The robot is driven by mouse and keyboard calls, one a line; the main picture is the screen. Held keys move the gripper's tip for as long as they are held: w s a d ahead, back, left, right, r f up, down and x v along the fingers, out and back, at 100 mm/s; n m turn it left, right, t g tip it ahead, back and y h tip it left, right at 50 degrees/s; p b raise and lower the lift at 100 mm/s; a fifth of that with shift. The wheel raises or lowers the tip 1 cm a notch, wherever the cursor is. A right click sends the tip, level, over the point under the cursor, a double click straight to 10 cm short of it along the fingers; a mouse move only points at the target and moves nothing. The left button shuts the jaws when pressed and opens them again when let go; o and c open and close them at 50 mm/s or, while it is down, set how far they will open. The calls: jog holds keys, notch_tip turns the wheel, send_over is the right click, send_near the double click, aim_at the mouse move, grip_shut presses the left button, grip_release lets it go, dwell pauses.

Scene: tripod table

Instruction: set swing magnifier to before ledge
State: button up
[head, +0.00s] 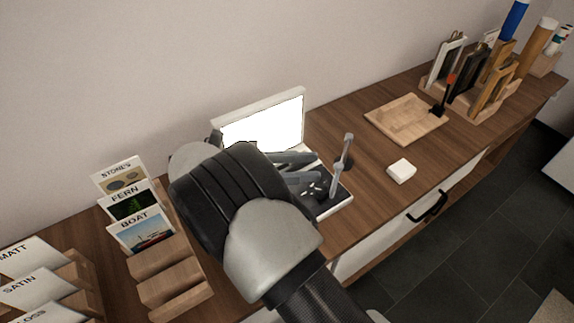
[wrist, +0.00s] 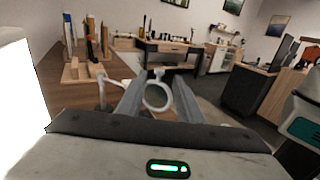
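The swing magnifier shows in the wrist view as a pale round ring (wrist: 157,94) on a thin arm from an upright post (wrist: 102,91). In the head view a grey upright post (head: 346,152) stands at the right end of the white lightbox, and my gripper hides the ring. My gripper (head: 316,168) is over the lightbox, left of the post. In the wrist view its two fingers (wrist: 162,80) are apart, with the ring between them, nearer the left finger. Contact with the ring cannot be told. I cannot tell which edge is the ledge.
The lightbox's bright panel (head: 262,124) stands behind my gripper. A white block (head: 401,171) and a wooden tray (head: 407,119) lie to the right. Card racks (head: 170,259) stand at the left, and frame holders (head: 482,100) at the far right.

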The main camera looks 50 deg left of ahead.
jog(key=shift+v, duration=2.2)
